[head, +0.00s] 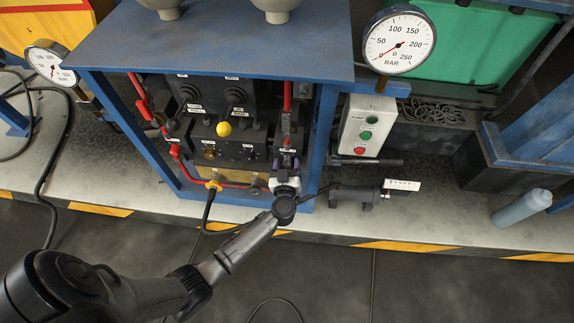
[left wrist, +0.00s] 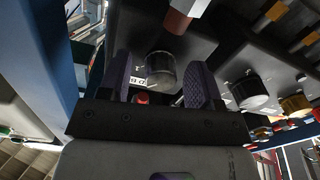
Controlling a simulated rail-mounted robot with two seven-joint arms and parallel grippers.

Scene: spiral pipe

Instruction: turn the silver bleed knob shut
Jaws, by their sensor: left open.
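My left arm reaches from the lower left in the head view to the blue-framed control cabinet. My left gripper (head: 287,165) is at the cabinet's lower right front, pointing into it. In the left wrist view its two purple-grey pads (left wrist: 159,82) are apart. A short round metallic knob (left wrist: 161,70), dark grey with a paler rim, shows between the pads. It looks like the silver bleed knob, beside a small white label. I cannot tell whether the pads touch it. In the head view the gripper hides it. My right gripper is not in view.
The blue cabinet top (head: 215,45) overhangs the panel. A yellow ball knob (head: 224,129) and red levers are left of the gripper. A button box (head: 367,127) and a pressure gauge (head: 398,40) are right. In the left wrist view, black knobs (left wrist: 251,92) sit nearby.

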